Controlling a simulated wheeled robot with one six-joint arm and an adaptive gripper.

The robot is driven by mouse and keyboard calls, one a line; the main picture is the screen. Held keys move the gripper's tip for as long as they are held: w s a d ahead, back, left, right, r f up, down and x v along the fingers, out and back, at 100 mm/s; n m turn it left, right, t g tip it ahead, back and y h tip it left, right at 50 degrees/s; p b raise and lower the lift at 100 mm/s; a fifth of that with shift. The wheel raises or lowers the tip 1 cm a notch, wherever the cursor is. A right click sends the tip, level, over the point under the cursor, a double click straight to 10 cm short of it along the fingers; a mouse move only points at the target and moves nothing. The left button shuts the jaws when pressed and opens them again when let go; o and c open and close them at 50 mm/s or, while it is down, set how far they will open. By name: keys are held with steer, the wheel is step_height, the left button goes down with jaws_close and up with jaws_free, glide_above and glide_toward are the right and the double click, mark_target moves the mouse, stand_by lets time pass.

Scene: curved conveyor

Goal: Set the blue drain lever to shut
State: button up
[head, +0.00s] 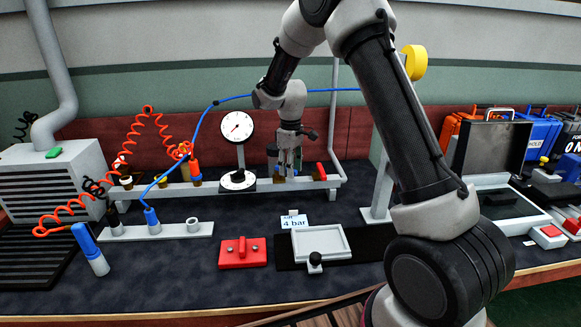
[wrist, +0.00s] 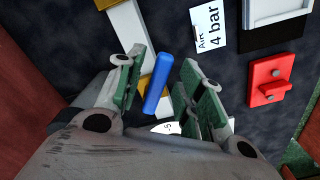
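The blue drain lever (wrist: 157,83) shows in the wrist view as a slim blue bar near the middle, in the gap between my fingers. It lies slantwise over the white rail with brass parts. My gripper (wrist: 168,84) is open, with one green-padded finger on each side of the lever. Gaps show on both sides, so I see no grip on it. In the head view my gripper (head: 290,168) points down at the rail, right of the white dial.
The white rail (head: 215,186) carries brass fittings and a red lever (head: 321,171) to the right of my gripper. A white dial (head: 237,180) and a gauge (head: 237,126) stand left. A red block (head: 243,252), a "4 bar" card (head: 295,222) and a white tray (head: 320,243) lie in front.

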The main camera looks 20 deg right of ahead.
jaws_close()
steer(key=shift+s, duration=0.1)
steer(key=a+m, duration=0.1)
steer(key=m, duration=0.2)
steer(key=a+m, duration=0.1)
steer(key=m, duration=0.3)
steer(key=s+a+m, duration=0.1)
steer(key=a+m, duration=0.1)
steer(key=m, duration=0.2)
stand_by(0.4)
steer(key=shift+a, duration=0.1)
stand_by(0.4)
jaws_free()
